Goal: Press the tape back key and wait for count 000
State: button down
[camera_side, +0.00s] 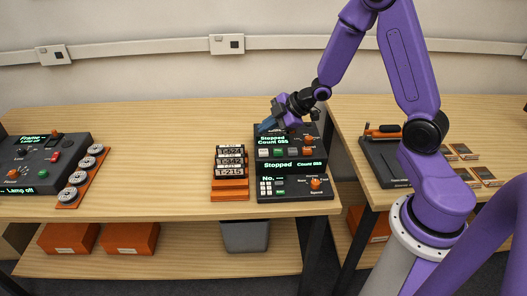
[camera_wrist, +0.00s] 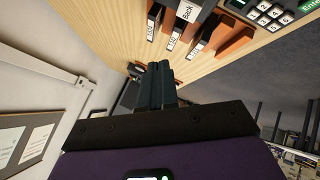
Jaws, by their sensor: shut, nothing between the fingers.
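The tape player (camera_side: 262,165) is a dark sloped unit on the wooden bench in the side view. Its lit screen (camera_side: 272,141) seems to read "Stopped Count 055", and a front strip (camera_side: 290,164) repeats "Stopped". A row of small keys (camera_side: 278,152) lies below the screen; their labels are too small to read there. In the wrist view, a white key marked "Back" (camera_wrist: 187,11) is at the top edge. My gripper (camera_side: 263,127) is shut and empty, above the player's back left part.
Cassettes with white labels (camera_side: 230,170) stand in an orange rack just left of the player. A keypad unit (camera_side: 300,196) sits in front of it. A lamp unit (camera_side: 35,160) and orange-based reels (camera_side: 82,177) are far left. The bench between is clear.

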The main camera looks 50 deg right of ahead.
aim_at(266, 152)
jog(key=shift+f, duration=2.6)
jog(key=shift+f, duration=0.1)
jog(key=shift+f, duration=0.35)
jog(key=shift+f, duration=0.45)
dwell(0.7)
jog(key=shift+r, duration=0.9)
jog(key=shift+r, duration=0.1)
jog(key=shift+r, duration=2.4)
dwell(0.4)
